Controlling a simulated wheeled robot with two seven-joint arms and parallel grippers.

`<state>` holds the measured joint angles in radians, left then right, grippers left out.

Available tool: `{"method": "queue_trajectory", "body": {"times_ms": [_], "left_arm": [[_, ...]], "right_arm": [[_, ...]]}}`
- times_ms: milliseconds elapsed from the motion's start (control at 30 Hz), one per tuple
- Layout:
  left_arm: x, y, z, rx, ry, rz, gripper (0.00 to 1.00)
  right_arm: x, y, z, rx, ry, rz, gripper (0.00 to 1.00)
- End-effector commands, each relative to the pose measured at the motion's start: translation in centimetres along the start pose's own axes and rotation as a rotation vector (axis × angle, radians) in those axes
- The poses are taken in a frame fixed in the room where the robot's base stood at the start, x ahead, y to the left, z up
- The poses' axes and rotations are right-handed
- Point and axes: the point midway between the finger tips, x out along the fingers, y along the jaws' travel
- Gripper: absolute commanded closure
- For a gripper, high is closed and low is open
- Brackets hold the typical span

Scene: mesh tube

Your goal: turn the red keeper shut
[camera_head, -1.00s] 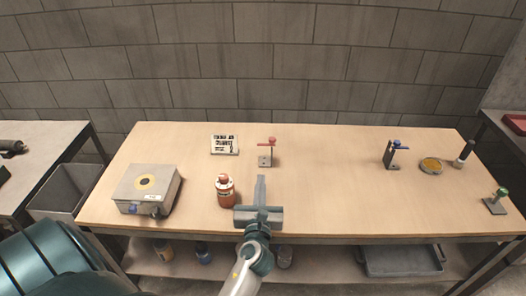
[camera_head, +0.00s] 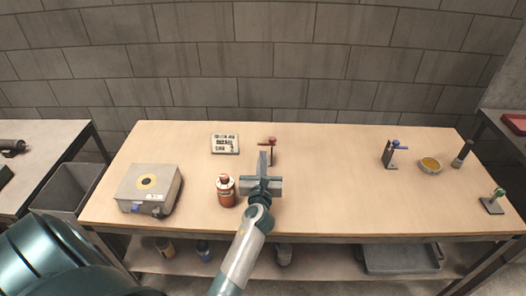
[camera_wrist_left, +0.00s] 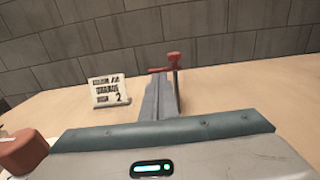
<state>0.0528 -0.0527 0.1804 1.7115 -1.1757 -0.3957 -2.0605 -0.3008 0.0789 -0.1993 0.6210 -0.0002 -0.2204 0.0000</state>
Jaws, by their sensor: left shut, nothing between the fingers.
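The red keeper (camera_head: 267,140) sits on top of a small upright bracket near the back middle of the table. In the left wrist view the red keeper (camera_wrist_left: 166,70) shows as a bar pointing left from its post, just beyond the fingertips. My left gripper (camera_head: 263,156) is shut and empty, its fingers pointing at the bracket and hiding most of it. In the left wrist view the shut fingers (camera_wrist_left: 158,98) stand just left of the post. I cannot tell whether they touch it. My right gripper is not in view.
A printed sign (camera_head: 225,144) stands left of the keeper. A red-brown bottle (camera_head: 225,190) stands close left of my left gripper. A grey box (camera_head: 147,187) sits at the left. A blue-handled bracket (camera_head: 391,155), a yellow dish (camera_head: 430,164) and a green-topped piece (camera_head: 493,201) are at the right.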

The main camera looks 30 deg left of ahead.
Motion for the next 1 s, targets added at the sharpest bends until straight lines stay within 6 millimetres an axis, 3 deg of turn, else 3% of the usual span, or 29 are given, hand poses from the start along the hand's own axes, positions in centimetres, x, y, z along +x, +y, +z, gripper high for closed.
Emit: {"method": "queue_trajectory", "body": {"times_ms": [100, 300, 767, 1000], "left_arm": [[1.6, 0.0, 0.0, 0.0, 0.001, 0.001, 1.0], [2.9, 0.0, 0.0, 0.001, 0.001, 0.001, 1.0], [3.2, 0.1, 0.0, 0.002, 0.0, 0.0, 1.0], [4.1, 1.1, 0.2, 0.005, 0.0, 0.0, 1.0]], "right_arm": [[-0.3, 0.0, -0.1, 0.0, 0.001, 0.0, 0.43], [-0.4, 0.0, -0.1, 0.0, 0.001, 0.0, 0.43], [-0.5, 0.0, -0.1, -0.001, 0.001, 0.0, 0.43], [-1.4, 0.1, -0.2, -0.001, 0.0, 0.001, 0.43]]}}
